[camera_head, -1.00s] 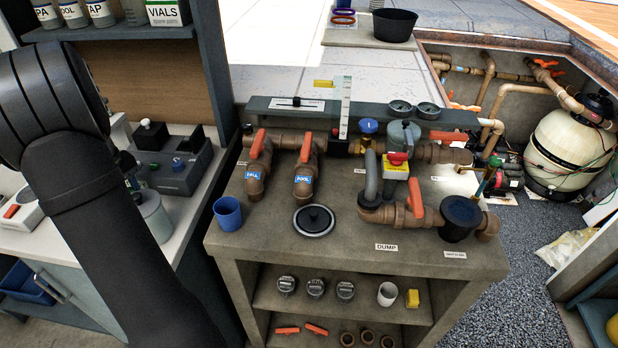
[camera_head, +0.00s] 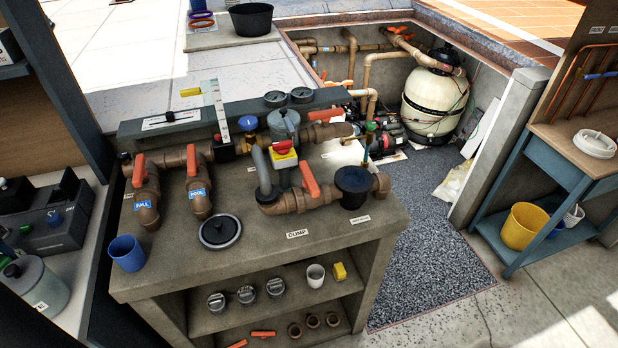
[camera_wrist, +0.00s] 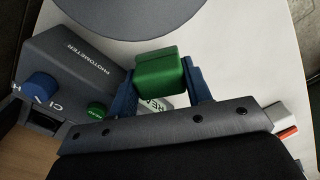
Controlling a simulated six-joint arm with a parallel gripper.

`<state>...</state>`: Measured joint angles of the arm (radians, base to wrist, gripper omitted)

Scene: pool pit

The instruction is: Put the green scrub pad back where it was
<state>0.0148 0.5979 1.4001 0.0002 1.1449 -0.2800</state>
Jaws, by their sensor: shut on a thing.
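The green scrub pad (camera_wrist: 160,78) shows in the wrist view as a small green block. My gripper (camera_wrist: 162,86) has blue fingers, one on each side of the pad, and is shut on it. The pad is over or close to a pale counter top (camera_wrist: 228,55); I cannot tell whether it touches it. Neither my gripper nor the pad shows in the head view. No empty spot for the pad can be made out.
A grey photometer (camera_wrist: 85,72) with blue and green knobs is left of my gripper. A large grey round thing (camera_wrist: 125,12) lies beyond the pad. The valve bench (camera_head: 265,260) carries pipes, a blue cup (camera_head: 127,253) and a black lid (camera_head: 220,231).

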